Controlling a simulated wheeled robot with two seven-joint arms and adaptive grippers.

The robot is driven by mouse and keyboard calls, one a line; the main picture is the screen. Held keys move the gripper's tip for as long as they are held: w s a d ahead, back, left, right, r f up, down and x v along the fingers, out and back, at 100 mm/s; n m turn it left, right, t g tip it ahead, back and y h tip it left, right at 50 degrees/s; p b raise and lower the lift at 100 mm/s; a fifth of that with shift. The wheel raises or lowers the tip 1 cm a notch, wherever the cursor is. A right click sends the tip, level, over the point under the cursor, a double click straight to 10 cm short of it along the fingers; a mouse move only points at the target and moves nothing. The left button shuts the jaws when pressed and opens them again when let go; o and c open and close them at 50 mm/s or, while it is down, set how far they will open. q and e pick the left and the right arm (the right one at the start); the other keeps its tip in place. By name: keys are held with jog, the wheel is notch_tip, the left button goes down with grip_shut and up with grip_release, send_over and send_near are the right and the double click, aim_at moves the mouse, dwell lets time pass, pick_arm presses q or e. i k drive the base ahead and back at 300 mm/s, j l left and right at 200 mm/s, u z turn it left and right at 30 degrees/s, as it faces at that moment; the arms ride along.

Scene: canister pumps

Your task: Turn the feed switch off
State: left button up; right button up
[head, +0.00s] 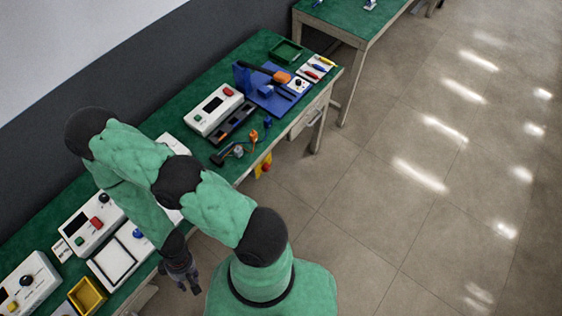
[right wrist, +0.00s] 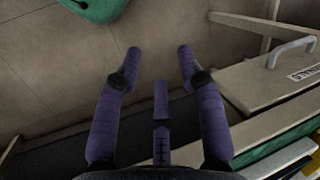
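Labels are too small to read in the head view, so I cannot tell which control is the feed switch. A white control box (head: 90,224) with a red button and black knob stands at the left of the green bench. Another white box (head: 29,285) with a black knob is at the lower left. A third (head: 214,108), with a dark display and red button, stands farther along. My right gripper (right wrist: 158,52) is open and empty, pointing down over the floor beside the bench. The gripper in the head view (head: 181,272) appears to be this one. My left gripper is not visible.
A yellow bin (head: 87,297) and a white framed tray (head: 114,260) sit near the bench's front edge. A drawer handle (right wrist: 292,52) is to the right in the wrist view. My arm hides part of the bench. The floor (head: 400,210) at right is clear.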

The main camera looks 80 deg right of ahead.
aim_at(266, 167)
jog(key=j+z, duration=0.15)
jog(key=z, duration=2.45)
